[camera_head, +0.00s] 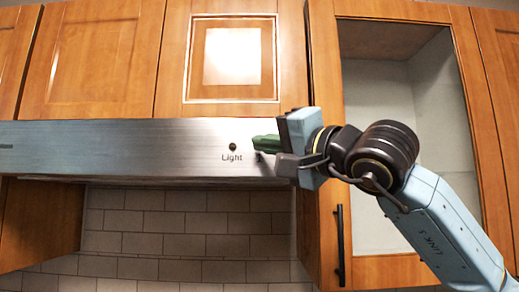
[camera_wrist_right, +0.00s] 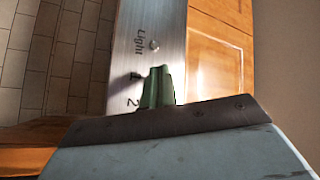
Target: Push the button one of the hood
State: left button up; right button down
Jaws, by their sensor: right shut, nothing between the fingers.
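The hood (camera_head: 120,148) is a long brushed-metal panel under the wooden cabinets. A small dark round button (camera_head: 232,147) sits on it above the word "Light"; in the right wrist view the Light button (camera_wrist_right: 154,46) also shows. In that view the labels "1" (camera_wrist_right: 134,77) and "2" (camera_wrist_right: 133,102) stand beside my right gripper. My right gripper (camera_head: 264,142) has green fingers, shut and empty, just right of the Light button at the hood's face. The fingers (camera_wrist_right: 158,88) hide whatever buttons belong to 1 and 2. I cannot tell whether they touch the panel. My left gripper is not in view.
Wooden cabinet doors (camera_head: 104,60) run above the hood. An open-fronted or glass-fronted cabinet (camera_head: 400,110) stands on the right behind my right arm, with a black handle (camera_head: 340,245) at its left. White tiles (camera_head: 170,235) fill the wall below.

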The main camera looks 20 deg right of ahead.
jog(key=s+a+b, duration=0.1)
jog(key=s+b, duration=0.1)
jog(key=s, duration=0.4)
jog(key=shift+a+b, duration=0.3)
jog(key=shift+a, duration=0.1)
